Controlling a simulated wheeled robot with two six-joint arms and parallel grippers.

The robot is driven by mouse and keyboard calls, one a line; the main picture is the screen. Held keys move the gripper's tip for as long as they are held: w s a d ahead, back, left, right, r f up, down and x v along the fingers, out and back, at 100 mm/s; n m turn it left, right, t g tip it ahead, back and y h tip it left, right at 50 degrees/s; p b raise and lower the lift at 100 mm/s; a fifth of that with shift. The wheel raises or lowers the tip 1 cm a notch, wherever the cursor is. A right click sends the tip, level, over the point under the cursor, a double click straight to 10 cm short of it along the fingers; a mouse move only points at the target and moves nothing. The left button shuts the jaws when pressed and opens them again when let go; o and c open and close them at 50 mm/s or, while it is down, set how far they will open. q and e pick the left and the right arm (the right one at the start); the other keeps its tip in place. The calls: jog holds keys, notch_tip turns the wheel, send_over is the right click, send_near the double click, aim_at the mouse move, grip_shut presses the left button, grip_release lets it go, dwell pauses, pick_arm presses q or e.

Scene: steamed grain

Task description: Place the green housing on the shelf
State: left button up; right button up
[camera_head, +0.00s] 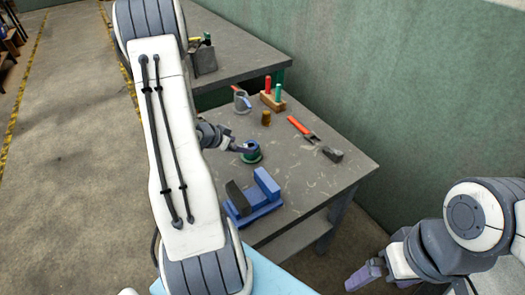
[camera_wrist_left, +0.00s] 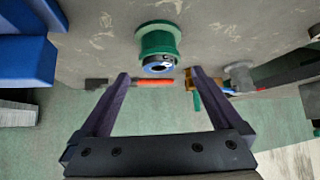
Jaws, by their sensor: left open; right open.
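The green housing (camera_head: 253,158) stands on the grey workbench (camera_head: 310,185), a round flanged part with a dark and blue centre. In the left wrist view the housing (camera_wrist_left: 157,38) lies just beyond the fingertips, roughly centred between them. My left gripper (camera_head: 243,147) is open and empty, right beside the housing at its top; contact cannot be told. Its two fingers also show in the left wrist view (camera_wrist_left: 157,76). My right gripper (camera_head: 366,275) is at the lower right, away from the bench, with nothing seen in it. A shelf board (camera_head: 296,238) shows under the bench.
A blue vise (camera_head: 262,195) stands near the bench's front edge. Behind the housing are a brown cylinder (camera_head: 266,118), a grey mug (camera_head: 242,102), a wooden block with tools (camera_head: 273,101) and a red-handled tool (camera_head: 300,127). A dark hammer-like head (camera_head: 333,154) lies right.

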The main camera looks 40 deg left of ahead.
aim_at(244, 145)
pick_arm(q)
jog(key=x, duration=0.3)
jog(key=shift+w+d, duration=0.1)
jog(key=x, duration=0.5)
jog(key=shift+f, duration=0.1)
jog(key=shift+c, duration=0.3)
jog(key=c, duration=1.5)
grip_shut()
